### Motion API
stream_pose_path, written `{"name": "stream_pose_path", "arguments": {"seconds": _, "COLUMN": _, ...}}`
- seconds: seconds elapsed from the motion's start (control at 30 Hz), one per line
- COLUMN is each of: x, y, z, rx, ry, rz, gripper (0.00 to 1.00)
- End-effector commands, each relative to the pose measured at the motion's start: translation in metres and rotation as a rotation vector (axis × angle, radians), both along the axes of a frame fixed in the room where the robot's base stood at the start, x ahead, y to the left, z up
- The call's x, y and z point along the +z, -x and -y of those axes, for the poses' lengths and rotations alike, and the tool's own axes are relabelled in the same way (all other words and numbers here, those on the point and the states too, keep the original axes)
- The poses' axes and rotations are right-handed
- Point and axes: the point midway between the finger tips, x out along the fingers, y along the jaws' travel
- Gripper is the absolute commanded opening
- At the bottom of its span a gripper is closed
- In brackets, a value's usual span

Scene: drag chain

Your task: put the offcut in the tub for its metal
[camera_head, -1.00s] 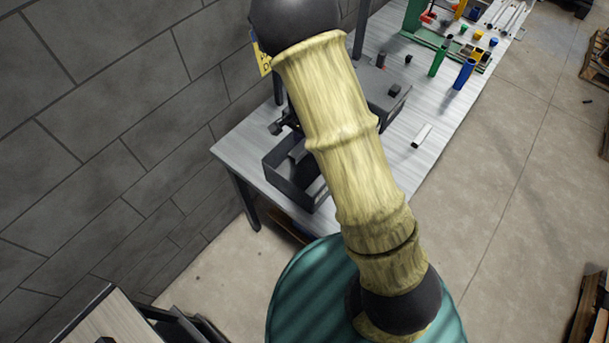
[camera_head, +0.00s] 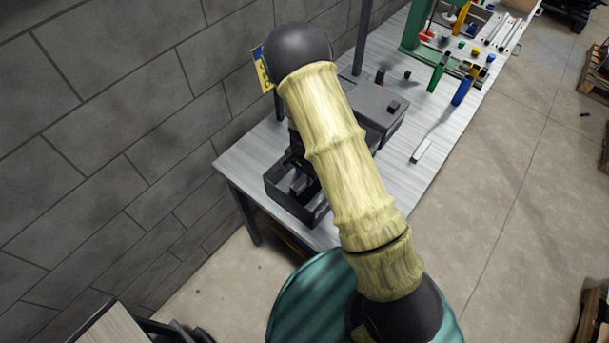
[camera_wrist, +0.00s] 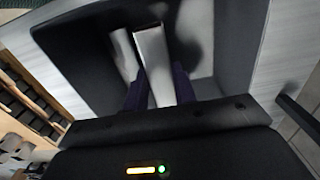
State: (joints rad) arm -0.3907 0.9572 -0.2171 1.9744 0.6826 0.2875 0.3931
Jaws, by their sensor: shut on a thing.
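My gripper (camera_wrist: 160,88) is shut on a pale, flat metal offcut (camera_wrist: 153,50) in the wrist view. The offcut points away from the fingers, over or inside a dark-walled tub (camera_wrist: 75,50). A second pale strip (camera_wrist: 122,55) lies beside it on the left. In the head view the dark open tub (camera_head: 288,203) stands at the near end of the bench, with divided or dark pieces inside. My arm hides the gripper and the held offcut there. Which metal the tub is for cannot be read.
A grey box (camera_head: 365,98) stands behind the tub. Another pale bar (camera_head: 421,150) lies on the bench (camera_head: 400,185) to the right. Green and blue cylinders (camera_head: 462,91) and a green frame stand farther back. A yellow sign (camera_head: 261,68) hangs by the block wall.

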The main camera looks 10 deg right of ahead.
Motion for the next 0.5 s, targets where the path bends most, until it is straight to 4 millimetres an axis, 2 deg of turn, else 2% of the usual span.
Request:
{"name": "stream_pose_path", "arguments": {"seconds": 0.1, "x": -0.0084, "y": 0.0003, "z": 0.0001, "rx": -0.001, "ry": 0.000, "rz": 0.000, "gripper": 0.00}}
{"name": "stream_pose_path", "arguments": {"seconds": 0.5, "x": -0.0136, "y": 0.0001, "z": -0.0004, "rx": 0.001, "ry": -0.001, "rz": 0.001, "gripper": 0.00}}
